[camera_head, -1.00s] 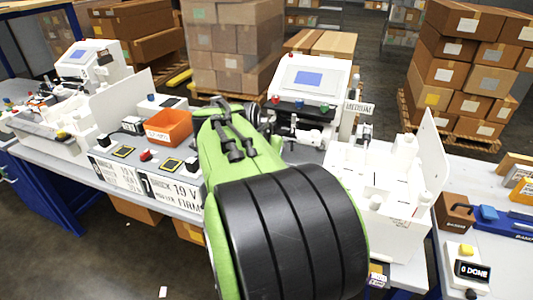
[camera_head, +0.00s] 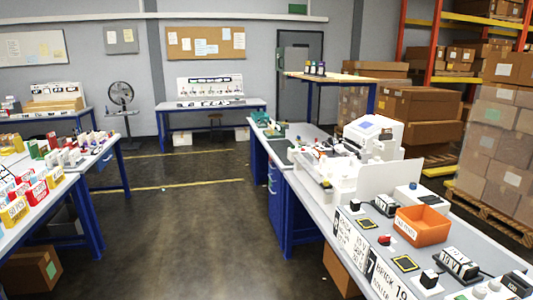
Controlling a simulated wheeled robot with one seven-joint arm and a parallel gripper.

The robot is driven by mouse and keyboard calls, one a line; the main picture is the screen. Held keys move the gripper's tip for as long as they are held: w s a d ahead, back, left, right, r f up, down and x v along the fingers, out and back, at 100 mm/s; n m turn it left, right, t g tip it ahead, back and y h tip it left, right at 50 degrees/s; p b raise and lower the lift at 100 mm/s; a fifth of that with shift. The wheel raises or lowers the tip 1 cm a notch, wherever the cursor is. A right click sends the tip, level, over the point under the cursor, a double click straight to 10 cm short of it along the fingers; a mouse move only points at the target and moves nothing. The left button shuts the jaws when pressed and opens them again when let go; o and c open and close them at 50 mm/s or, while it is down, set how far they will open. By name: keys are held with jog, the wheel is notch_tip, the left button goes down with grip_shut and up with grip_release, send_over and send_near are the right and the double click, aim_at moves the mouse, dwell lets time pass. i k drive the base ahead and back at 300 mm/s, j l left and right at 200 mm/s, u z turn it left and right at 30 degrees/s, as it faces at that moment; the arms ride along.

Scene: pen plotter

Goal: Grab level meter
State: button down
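I cannot pick out a level meter for sure in this view. Small black-and-white blocks with printed labels stand on the near right bench (camera_head: 345,192): one labelled block (camera_head: 385,205) is left of the orange bin (camera_head: 422,226), and another labelled block (camera_head: 458,263) is in front of it. Their printing is too small to read surely. My gripper and arm are out of view.
A white machine with a screen (camera_head: 371,137) stands farther back on this bench. A table of small colored boxes (camera_head: 22,205) is at the left. Open floor (camera_head: 185,225) lies between. Boxes on a pallet (camera_head: 497,150) stand at the right.

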aim_at(318, 152)
jog(key=i, duration=0.65)
jog(key=i+l+u, duration=0.1)
jog(key=i, duration=0.55)
jog(key=i+l, duration=0.1)
jog(key=i, duration=0.55)
jog(key=i+l+u, duration=0.1)
jog(key=i, duration=0.55)
jog(key=i+l, duration=0.15)
jog(key=i, duration=0.5)
jog(key=u, duration=0.05)
